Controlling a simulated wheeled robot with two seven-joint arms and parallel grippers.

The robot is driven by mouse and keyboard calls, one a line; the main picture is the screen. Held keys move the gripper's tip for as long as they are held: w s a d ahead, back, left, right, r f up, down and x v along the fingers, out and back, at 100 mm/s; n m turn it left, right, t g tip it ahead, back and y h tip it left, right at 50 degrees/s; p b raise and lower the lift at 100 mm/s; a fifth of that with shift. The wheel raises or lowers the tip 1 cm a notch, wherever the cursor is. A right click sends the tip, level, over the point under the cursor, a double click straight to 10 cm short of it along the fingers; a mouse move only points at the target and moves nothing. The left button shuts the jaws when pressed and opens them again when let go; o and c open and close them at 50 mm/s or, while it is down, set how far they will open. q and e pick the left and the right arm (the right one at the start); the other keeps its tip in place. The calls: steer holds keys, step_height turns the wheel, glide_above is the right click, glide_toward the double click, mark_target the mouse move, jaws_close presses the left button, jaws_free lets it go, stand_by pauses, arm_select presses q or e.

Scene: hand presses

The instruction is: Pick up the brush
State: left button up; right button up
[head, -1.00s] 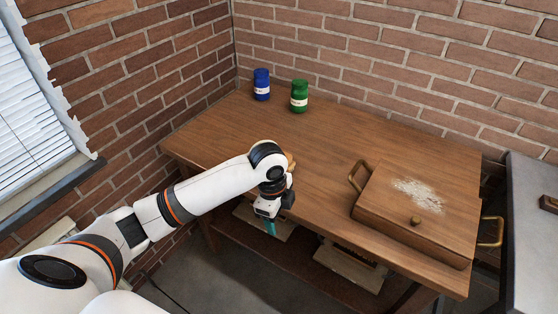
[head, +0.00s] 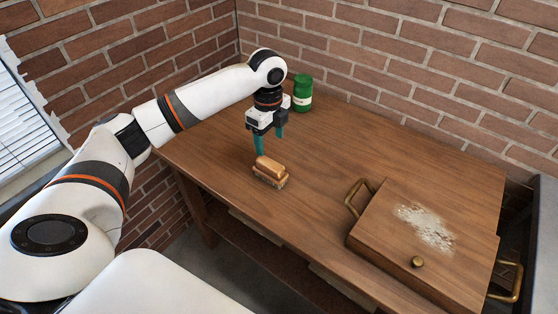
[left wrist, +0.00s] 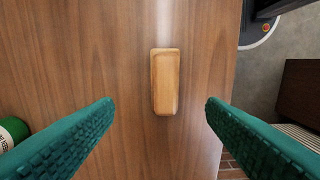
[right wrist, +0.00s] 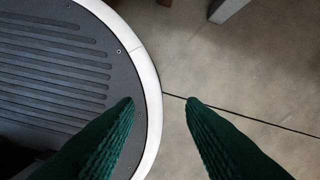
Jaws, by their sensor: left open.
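The brush (head: 271,168) has a light wooden back and lies bristles down near the left front edge of the wooden table. My left gripper (head: 269,148) is open and empty above the table, just behind and above the brush. In the left wrist view the brush (left wrist: 165,82) lies beyond the gap between the two green fingers, apart from them. My right gripper (right wrist: 160,100) shows only in the right wrist view. It is open with nothing between its fingers, over the floor beside my base.
A wooden press box (head: 425,235) with brass handles and white powder on top stands at the right. A green jar (head: 302,94) stands at the back; its side also shows in the left wrist view (left wrist: 12,133). The middle of the table (head: 340,150) is clear. Brick walls rise behind.

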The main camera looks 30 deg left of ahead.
mark_target(270, 163)
arm_select(q)
steer(key=f, duration=0.5)
steer(key=shift+s+f, duration=0.15)
steer(key=shift+s, duration=0.25)
steer(key=shift+f, duration=0.3)
steer(key=f+p, duration=0.1)
steer(key=f, duration=0.4)
steer(key=shift+d, duration=0.2)
steer(key=shift+f, duration=0.3)
arm_select(e)
steer(key=shift+s+a+r, duration=0.15)
steer(key=shift+s+r, duration=0.5)
steer(key=shift+s, duration=0.2)
arm_select(q)
steer(key=shift+c, duration=0.4)
steer(key=c, duration=1)
step_height(270, 163, up, 10)
steer(key=shift+r, duration=0.1)
steer(key=shift+c, duration=0.2)
arm_select(e)
steer(key=shift+s+f, duration=0.25)
steer(key=shift+f, duration=0.1)
